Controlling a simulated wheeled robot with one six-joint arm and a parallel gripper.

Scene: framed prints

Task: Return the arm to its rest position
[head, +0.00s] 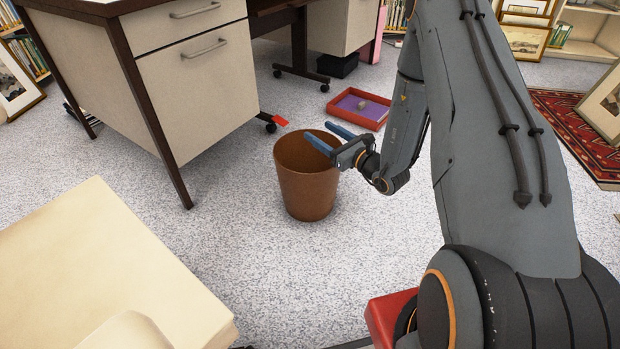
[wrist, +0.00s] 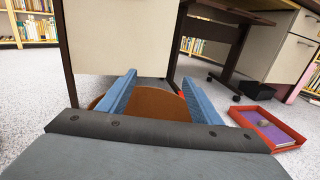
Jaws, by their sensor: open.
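My gripper (head: 322,138) is open, its two blue fingers spread apart with nothing between them. In the head view it hangs over the rim of a brown waste bin (head: 306,188) that stands on the carpet. My grey arm reaches in from the right. In the wrist view my gripper (wrist: 161,92) points toward the desk, and part of the bin (wrist: 155,103) shows behind and between the fingers. The bottom of the bin is hidden.
A desk with cream drawers (head: 195,95) stands behind and left of the bin. A red tray (head: 375,123) with a purple bottom and a small grey object lies behind the gripper. A cream surface (head: 100,270) is at front left. Framed prints (head: 523,40) and a red rug (head: 575,135) are at right.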

